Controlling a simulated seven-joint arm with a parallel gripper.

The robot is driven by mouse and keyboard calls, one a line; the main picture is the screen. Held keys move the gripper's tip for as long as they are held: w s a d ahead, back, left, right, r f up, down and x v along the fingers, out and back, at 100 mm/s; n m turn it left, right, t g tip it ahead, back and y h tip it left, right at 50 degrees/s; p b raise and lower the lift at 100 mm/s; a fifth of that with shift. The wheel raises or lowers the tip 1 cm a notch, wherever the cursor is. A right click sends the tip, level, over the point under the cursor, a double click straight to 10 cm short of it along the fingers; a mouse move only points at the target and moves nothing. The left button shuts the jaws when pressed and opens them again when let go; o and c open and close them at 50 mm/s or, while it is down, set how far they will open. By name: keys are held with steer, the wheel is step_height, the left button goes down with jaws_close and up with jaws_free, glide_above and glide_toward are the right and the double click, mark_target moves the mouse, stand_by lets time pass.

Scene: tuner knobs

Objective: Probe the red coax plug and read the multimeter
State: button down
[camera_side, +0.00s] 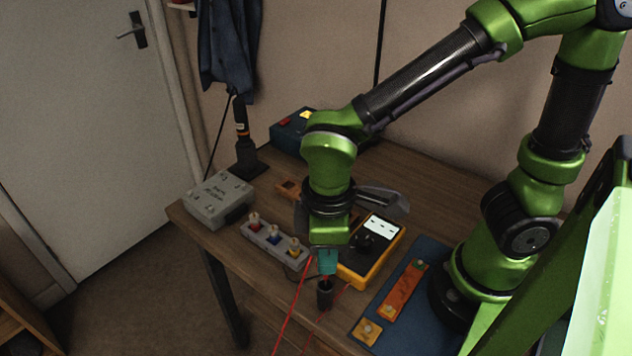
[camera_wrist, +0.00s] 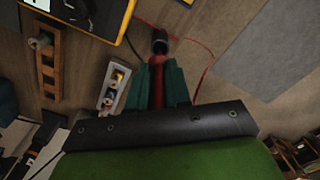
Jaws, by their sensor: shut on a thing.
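My gripper (camera_side: 327,262) is shut on a red probe (camera_wrist: 156,75); its teal fingers (camera_wrist: 156,90) flank the probe in the wrist view. A black cylindrical holder (camera_side: 324,295) stands right below the fingers, and the probe's lower end meets it; I cannot tell how deep it sits. A grey block (camera_side: 287,255) carries a red plug (camera_side: 254,222), a blue plug (camera_side: 273,236) and a yellow plug (camera_side: 295,247), left of my gripper. The yellow-edged multimeter (camera_side: 350,276) lies to the right, its white display (camera_side: 381,225) too small to read.
A grey box (camera_side: 215,200) and a dark stand with an upright tool (camera_side: 243,145) are at the back left. An orange strip (camera_side: 405,292) lies on a blue mat (camera_side: 437,258) at right. Red leads (camera_side: 292,308) hang at the table's front edge.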

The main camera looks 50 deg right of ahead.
step_height(320, 180, up, 3)
steer(key=shift+r, duration=0.15)
steer(key=shift+w+d+r, duration=0.15)
steer(key=shift+d+r, duration=0.05)
steer(key=shift+r, duration=0.15)
steer(key=w+d+r+m, duration=0.1)
steer(key=w+d+m, duration=0.1)
steer(key=w, duration=0.9)
steer(key=w+d+r+m, duration=0.1)
steer(key=w+d+m, duration=0.1)
steer(key=w, duration=0.9)
steer(key=shift+s+f, duration=0.2)
steer(key=shift+f, duration=2.6)
steer(key=shift+f, duration=0.35)
steer(key=shift+r, duration=0.1)
step_height(320, 180, up, 5)
